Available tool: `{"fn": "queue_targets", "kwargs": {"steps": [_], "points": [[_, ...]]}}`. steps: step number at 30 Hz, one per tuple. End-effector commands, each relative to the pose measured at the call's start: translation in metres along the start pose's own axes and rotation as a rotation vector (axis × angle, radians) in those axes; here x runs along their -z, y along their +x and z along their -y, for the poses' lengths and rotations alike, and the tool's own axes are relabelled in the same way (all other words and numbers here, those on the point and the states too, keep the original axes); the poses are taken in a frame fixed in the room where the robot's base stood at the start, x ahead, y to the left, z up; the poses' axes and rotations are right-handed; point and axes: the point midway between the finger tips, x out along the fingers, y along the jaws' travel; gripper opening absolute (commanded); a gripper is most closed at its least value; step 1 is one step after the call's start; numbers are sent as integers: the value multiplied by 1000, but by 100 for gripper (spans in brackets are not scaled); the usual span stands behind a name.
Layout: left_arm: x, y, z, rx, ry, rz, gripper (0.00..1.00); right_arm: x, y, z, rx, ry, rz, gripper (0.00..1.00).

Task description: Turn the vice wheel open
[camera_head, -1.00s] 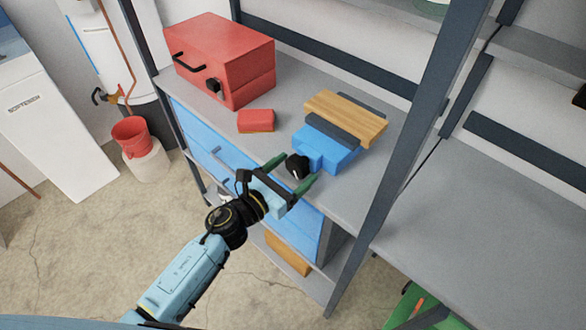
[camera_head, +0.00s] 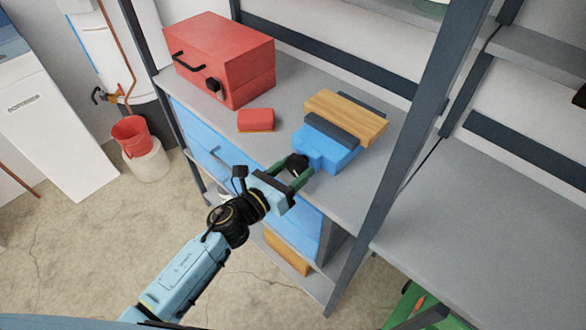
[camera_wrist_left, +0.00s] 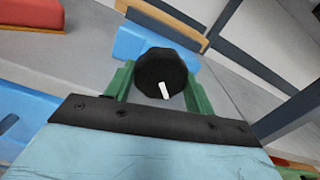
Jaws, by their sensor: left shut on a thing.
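The blue vice (camera_head: 325,151) stands on the grey workbench shelf, with a wooden block (camera_head: 346,115) between its dark jaws. Its black wheel (camera_head: 297,161) faces my left arm. In the left wrist view the wheel (camera_wrist_left: 161,74) shows a white mark pointing down and slightly right. My left gripper (camera_head: 291,174) has its green fingers on either side of the wheel and is shut on it. It also shows in the left wrist view (camera_wrist_left: 158,88). My right gripper is not in view.
A red toolbox (camera_head: 225,60) and a red sponge-like block (camera_head: 256,120) sit left of the vice on the shelf (camera_head: 285,103). A dark upright post (camera_head: 405,150) stands to its right. Blue drawers (camera_head: 212,146) lie below.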

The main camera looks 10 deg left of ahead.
Motion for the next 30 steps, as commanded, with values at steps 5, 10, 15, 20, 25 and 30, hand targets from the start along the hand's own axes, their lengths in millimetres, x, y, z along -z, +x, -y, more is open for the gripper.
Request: {"fn": "queue_targets", "kwargs": {"steps": [5,10,15,20,25,30], "points": [[0,0,1,2,-136,-1,31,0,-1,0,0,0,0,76],[0,0,1,1,-157,-1,31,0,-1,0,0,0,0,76],[0,0,1,1,-154,-1,55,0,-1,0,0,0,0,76],[0,0,1,1,-153,-1,75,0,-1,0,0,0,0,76],[0,0,1,1,-153,-1,75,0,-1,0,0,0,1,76],[1,-4,0,0,-153,-2,75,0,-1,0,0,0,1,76]]}}
